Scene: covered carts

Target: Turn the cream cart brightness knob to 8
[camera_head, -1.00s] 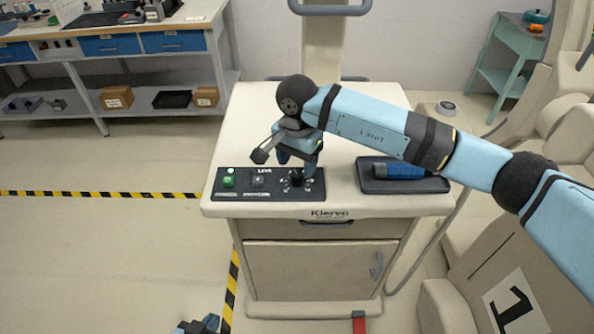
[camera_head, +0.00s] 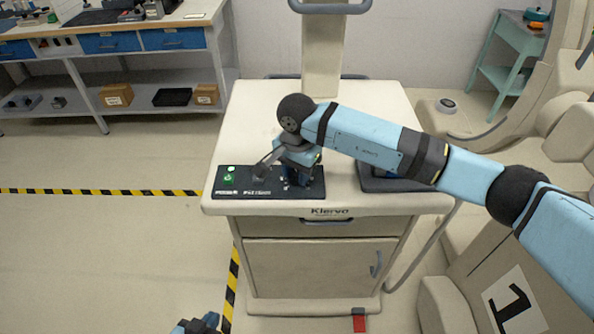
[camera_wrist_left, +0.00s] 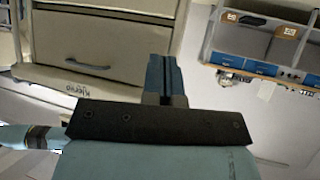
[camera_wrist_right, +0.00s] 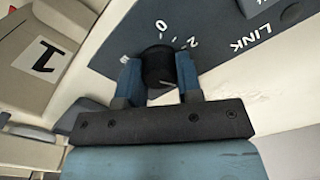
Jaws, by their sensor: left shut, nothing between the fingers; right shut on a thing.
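The cream cart (camera_head: 375,215) stands in the middle of the head view. A dark control panel (camera_head: 222,193) lies along its front left top edge, with a lit green button (camera_head: 228,180). My right gripper (camera_head: 298,183) is over the panel's right end and hides the knob there. In the right wrist view, its fingers (camera_wrist_right: 158,78) are shut on the black knob (camera_wrist_right: 157,62), one on each side. The dial marks 0 and 2 show beside the knob; I cannot tell its setting. My left gripper (camera_head: 198,325) is low at the bottom edge, its fingers (camera_wrist_left: 165,78) shut and empty.
A dark tray (camera_head: 400,185) on the cart's right side is partly behind my right arm. A workbench (camera_head: 190,20) stands back left. Beige padded equipment (camera_head: 500,250) is at the right. The floor left of the cart is clear.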

